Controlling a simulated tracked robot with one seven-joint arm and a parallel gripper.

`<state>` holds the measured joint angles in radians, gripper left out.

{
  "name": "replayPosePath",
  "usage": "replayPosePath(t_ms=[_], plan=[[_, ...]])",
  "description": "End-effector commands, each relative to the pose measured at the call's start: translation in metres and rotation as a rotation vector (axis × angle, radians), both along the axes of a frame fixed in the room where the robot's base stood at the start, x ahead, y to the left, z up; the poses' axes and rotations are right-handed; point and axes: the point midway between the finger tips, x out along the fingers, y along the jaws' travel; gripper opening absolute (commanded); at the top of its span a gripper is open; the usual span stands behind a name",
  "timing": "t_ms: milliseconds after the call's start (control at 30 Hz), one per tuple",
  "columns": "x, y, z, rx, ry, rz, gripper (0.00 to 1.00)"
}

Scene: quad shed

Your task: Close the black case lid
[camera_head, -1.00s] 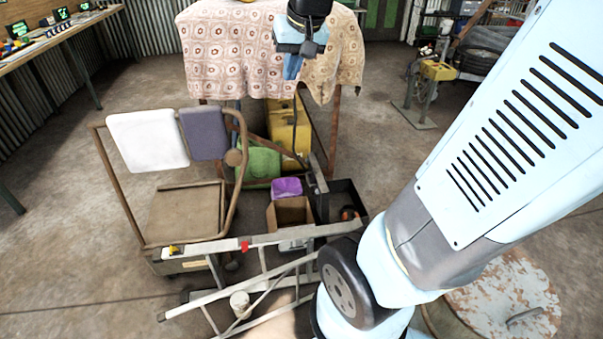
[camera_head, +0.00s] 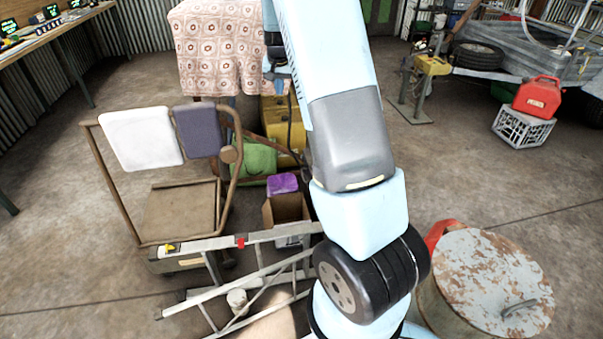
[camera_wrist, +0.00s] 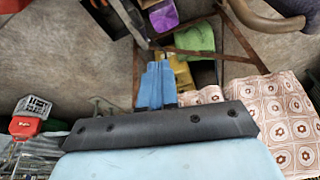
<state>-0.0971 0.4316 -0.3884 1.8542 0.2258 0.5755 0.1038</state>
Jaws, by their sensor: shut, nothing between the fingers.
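The black case (camera_wrist: 108,22) shows as a dark open box at the top of the wrist view, cut by the frame edge. A dark narrow strip beside it may be its raised lid; I cannot tell for sure. In the head view my arm hides the case. My gripper (camera_wrist: 157,88) points its blue fingers toward the case area in the wrist view. The fingers are together and hold nothing. They appear apart from the case.
A cardboard box with a purple item (camera_head: 283,183), a green item (camera_head: 255,158) and yellow cans (camera_head: 283,125) crowd the area left of my arm. A cloth-covered table (camera_head: 215,50) stands behind. A ladder (camera_head: 235,240), a trolley (camera_head: 180,210) and a rusty drum (camera_head: 490,285) are near.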

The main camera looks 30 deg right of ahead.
Motion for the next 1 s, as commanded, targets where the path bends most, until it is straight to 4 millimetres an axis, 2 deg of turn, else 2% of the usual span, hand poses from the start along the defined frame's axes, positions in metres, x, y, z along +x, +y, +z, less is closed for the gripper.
replayPosePath(t_ms=[33,200,500,800,1000], plan=[[0.011,-0.006,-0.017,-0.014,0.010,-0.012,0.00],[0.044,-0.026,-0.068,-0.064,0.027,-0.049,0.00],[0.089,-0.059,-0.164,-0.170,0.050,-0.089,0.00],[0.118,-0.088,-0.266,-0.291,0.066,-0.094,0.00],[0.129,-0.103,-0.336,-0.372,0.072,-0.072,0.00]])
